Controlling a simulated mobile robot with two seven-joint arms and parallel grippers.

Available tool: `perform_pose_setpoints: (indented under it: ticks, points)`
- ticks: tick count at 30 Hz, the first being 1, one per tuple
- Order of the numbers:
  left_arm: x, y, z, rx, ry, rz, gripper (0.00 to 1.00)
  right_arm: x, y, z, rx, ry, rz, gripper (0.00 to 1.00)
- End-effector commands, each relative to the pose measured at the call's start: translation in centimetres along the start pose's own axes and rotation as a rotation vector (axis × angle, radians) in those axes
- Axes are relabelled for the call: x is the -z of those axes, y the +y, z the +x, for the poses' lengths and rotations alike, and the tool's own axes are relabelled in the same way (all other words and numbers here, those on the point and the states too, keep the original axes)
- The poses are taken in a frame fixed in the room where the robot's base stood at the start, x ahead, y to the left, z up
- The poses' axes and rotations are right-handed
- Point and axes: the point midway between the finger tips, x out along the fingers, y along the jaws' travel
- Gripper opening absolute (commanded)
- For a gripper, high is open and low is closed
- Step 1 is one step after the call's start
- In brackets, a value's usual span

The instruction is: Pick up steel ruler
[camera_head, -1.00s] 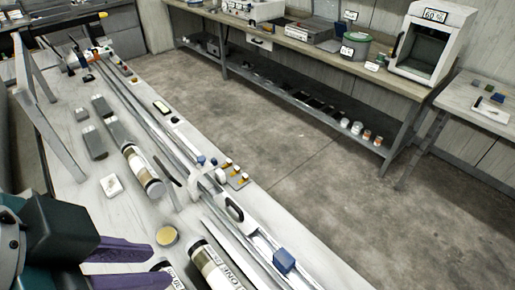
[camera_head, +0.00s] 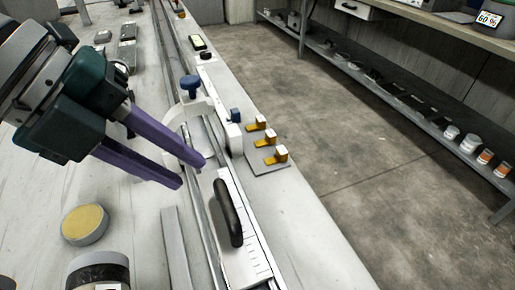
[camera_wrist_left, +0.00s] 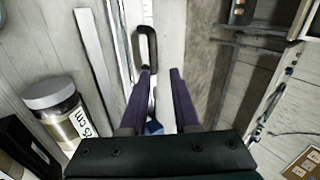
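The steel ruler (camera_head: 257,262), a pale flat bar with dark tick marks and a long black handle, lies along the bench rail in the lower middle of the head view. In the left wrist view its black handle (camera_wrist_left: 153,42) is ahead of the fingers. My left gripper (camera_head: 191,173) has purple fingers apart with nothing between them. Its tips are just short of the ruler's handle and to its left in the head view. The gripper also shows in the left wrist view (camera_wrist_left: 163,75). My right gripper is out of view.
A plain grey strip (camera_head: 175,245) lies left of the ruler. A white bracket with a blue knob (camera_head: 190,85) stands by the fingers. Yellow clips (camera_head: 268,140) sit at right.

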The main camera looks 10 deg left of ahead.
Motion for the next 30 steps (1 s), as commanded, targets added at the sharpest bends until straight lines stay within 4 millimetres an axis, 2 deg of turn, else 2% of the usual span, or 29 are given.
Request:
perform_pose_setpoints:
  ticks: [1, 4, 12, 17, 24, 30]
  points:
    - [-0.6, 1.0, 1.1, 0.0, -0.008, 0.019, 0.3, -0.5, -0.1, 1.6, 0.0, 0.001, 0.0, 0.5]
    - [-1.1, 1.4, 1.4, -0.001, -0.009, 0.04, 0.3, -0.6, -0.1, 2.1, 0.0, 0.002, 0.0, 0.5]
    - [-1.1, 1.3, 5.0, 0.001, -0.007, 0.046, 0.3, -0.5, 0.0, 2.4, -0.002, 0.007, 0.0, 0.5]
    - [-1.1, 1.3, 6.4, -0.001, -0.008, 0.046, 0.3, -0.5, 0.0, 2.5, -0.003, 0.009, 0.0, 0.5]
    - [-1.1, 1.5, 10.1, -0.001, -0.007, 0.045, 0.3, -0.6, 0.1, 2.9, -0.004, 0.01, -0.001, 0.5]
    - [-1.2, 1.5, 11.0, -0.001, -0.01, 0.048, 0.3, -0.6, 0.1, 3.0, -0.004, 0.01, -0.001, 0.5]
